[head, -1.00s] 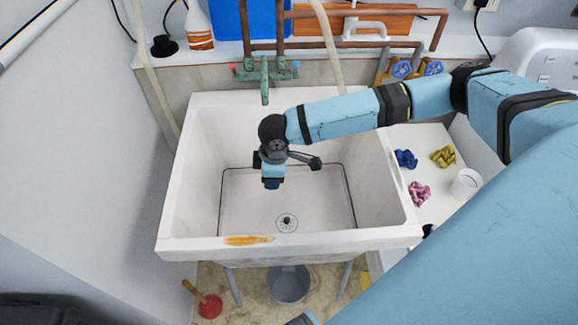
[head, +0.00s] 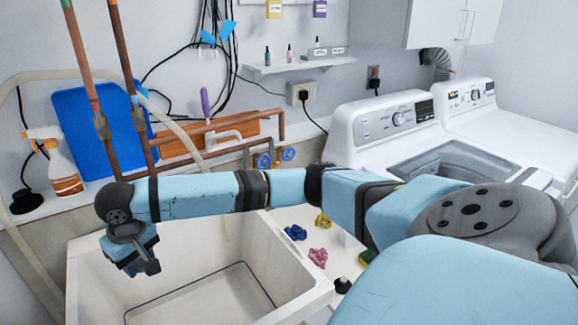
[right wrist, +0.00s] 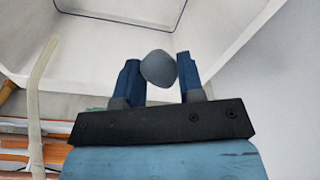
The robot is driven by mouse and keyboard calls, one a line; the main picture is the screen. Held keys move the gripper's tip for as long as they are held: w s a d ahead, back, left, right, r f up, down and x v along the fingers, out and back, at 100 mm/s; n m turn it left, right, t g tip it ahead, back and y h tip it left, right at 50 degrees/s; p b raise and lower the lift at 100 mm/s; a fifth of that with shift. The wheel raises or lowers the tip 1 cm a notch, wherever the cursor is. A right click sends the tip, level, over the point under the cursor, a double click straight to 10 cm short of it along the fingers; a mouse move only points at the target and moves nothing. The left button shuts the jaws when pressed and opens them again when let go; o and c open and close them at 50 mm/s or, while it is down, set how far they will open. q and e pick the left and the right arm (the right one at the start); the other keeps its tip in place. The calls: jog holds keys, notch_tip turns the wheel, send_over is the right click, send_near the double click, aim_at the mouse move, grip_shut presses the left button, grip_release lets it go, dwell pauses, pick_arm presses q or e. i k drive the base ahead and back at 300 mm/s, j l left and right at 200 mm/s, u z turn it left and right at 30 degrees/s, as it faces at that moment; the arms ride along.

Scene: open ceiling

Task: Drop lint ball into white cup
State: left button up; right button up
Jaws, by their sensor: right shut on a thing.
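A grey round lint ball (right wrist: 158,68) sits between the two dark blue fingers of my right gripper (right wrist: 160,78) in the right wrist view. My right gripper is shut on it. In the head view my right gripper (head: 138,266) hangs over the left part of the white sink (head: 305,292), pointing down. The ball cannot be made out there. The white cup does not show now; in the earlier head frame it stands on the white side surface right of the sink. My left gripper is not in view.
Blue (head: 295,232), yellow (head: 323,220) and pink (head: 318,257) crumpled pieces lie right of the sink. Copper pipes (head: 130,90) and a spray bottle (head: 55,165) stand behind it. White washing machines (head: 395,135) stand at the right.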

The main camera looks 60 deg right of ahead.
aim_at(347, 242)
jog(key=z, duration=1.45)
jog(key=k+j+z, duration=0.15)
jog(key=z, duration=0.3)
jog(key=k+j+z, duration=0.1)
jog(key=z, duration=0.35)
jog(key=i+l, duration=0.2)
jog(key=l, duration=0.15)
jog(key=i+l+u, duration=0.15)
jog(key=l+u, duration=0.1)
jog(key=u, duration=0.3)
jog(key=l+u, duration=0.1)
jog(key=u, duration=0.3)
jog(key=l+u, duration=0.15)
jog(key=u, duration=0.25)
jog(key=i, duration=0.05)
